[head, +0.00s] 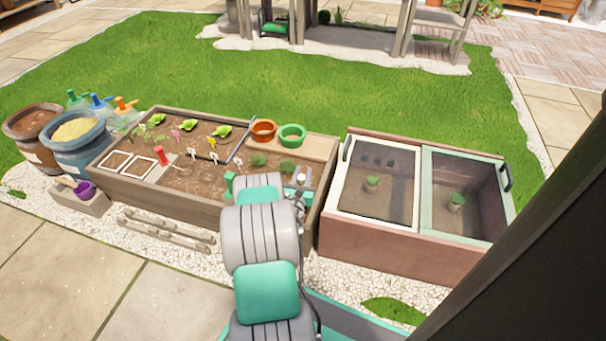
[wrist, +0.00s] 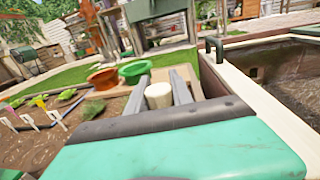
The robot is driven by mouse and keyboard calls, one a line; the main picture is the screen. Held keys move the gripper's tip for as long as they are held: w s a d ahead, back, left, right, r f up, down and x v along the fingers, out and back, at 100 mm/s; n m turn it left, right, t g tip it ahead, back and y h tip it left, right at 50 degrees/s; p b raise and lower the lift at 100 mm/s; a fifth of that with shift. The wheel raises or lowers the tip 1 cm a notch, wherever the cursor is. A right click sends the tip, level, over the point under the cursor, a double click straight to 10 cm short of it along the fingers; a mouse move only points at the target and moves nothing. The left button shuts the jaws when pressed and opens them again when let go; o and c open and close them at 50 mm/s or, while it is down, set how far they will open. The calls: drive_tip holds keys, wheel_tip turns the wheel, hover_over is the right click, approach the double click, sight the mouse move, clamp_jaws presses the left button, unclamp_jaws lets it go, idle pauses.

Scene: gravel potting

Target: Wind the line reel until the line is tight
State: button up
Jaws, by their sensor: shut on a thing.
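My gripper (wrist: 160,92) has its two grey fingers on either side of a pale cream knob (wrist: 158,96) and is shut on it. In the head view the gripper (head: 301,181) is at the right end of the planter bed, with the pale knob (head: 301,176) showing at its tip. The knob looks like the reel's handle, but the reel body is mostly hidden by my gripper and arm. I cannot make out the line or tell whether it is slack or tight.
The wooden planter bed (head: 137,190) holds seedlings, an orange pot (head: 263,130) and a green pot (head: 292,135). A dark divider (head: 240,139) crosses the soil. A cold frame (head: 345,238) stands close on the right.

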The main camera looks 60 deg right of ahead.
drive_tip(key=shift+g, duration=0.3)
clamp_jaws()
drive_tip(key=m+g, duration=0.2)
drive_tip(key=g, duration=0.1)
drive_tip(key=m+g, duration=0.1)
drive_tip(key=g, duration=0.1)
drive_tip(key=shift+s+m+h, duration=0.3)
drive_tip(key=shift+s, duration=0.05)
drive_tip(key=shift+s+a+m+g+y, duration=0.1)
drive_tip(key=shift+s+m+g+y, duration=0.15)
drive_tip(key=shift+m+g, duration=0.6)
drive_tip(key=shift+s+d+m+g+y, duration=0.15)
drive_tip(key=shift+m+g, duration=0.35)
drive_tip(key=shift+g, duration=0.65)
drive_tip(key=shift+s+a+m+g+y, duration=0.25)
drive_tip(key=shift+m+g, duration=0.4)
drive_tip(key=shift+g, duration=0.35)
drive_tip(key=shift+d, duration=0.1)
drive_tip(key=o, duration=1)
unclamp_jaws()
